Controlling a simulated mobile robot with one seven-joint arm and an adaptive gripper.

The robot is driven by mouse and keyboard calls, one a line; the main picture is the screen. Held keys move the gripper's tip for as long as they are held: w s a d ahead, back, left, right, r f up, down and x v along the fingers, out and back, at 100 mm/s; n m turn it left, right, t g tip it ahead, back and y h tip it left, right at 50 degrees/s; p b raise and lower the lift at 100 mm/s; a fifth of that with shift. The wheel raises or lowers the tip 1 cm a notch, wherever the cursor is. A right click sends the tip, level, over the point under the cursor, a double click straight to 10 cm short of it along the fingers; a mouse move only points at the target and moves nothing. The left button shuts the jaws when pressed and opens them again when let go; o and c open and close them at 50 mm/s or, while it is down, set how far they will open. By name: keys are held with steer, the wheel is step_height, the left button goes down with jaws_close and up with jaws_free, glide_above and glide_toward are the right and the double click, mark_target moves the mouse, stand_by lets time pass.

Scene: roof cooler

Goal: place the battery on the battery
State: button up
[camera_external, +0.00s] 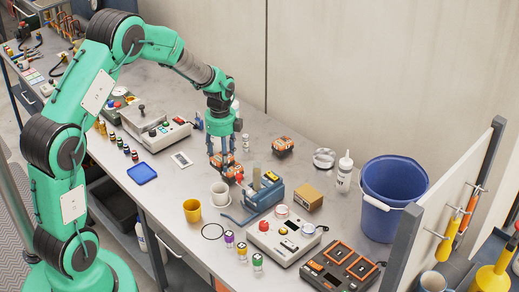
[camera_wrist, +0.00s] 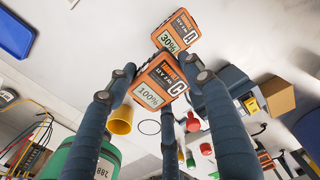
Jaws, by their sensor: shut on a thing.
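My gripper (camera_external: 222,160) points down over the middle of the bench and is shut on an orange and black battery (camera_external: 229,168). In the wrist view this battery (camera_wrist: 160,88) reads 100% and lies between my dark fingers (camera_wrist: 160,80). A second orange battery (camera_external: 283,145) is on the bench to the right of my gripper, towards the wall, apart from the held one. It seems to be the one marked 30% (camera_wrist: 179,36), at the top of the wrist view, partly covered by the held battery and a finger.
A white cup (camera_external: 219,193), yellow cup (camera_external: 192,210) and blue vise (camera_external: 264,195) stand in front of my gripper. A cardboard box (camera_external: 308,198), white bottle (camera_external: 344,172) and blue bucket (camera_external: 391,200) are to the right. The bench around the second battery is mostly clear.

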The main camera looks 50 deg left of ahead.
mark_target(232, 158)
steer(key=shift+w+a+f, duration=0.1)
steer(key=shift+w+a, duration=0.15)
steer(key=shift+w, duration=0.6)
steer(key=shift+w+a+f, duration=0.1)
steer(key=shift+w+a, duration=0.1)
steer(key=shift+w, duration=0.7)
steer(key=shift+w+a, duration=0.25)
steer(key=shift+w, duration=0.6)
steer(key=shift+f+b, duration=0.45)
steer(key=shift+f, duration=1.3)
steer(key=shift+f, duration=0.15)
steer(key=o, duration=1.5)
step_height(232, 158, up, 12)
steer(key=p, duration=0.1)
steer(key=shift+p, duration=0.3)
steer(key=shift+s, duration=0.1)
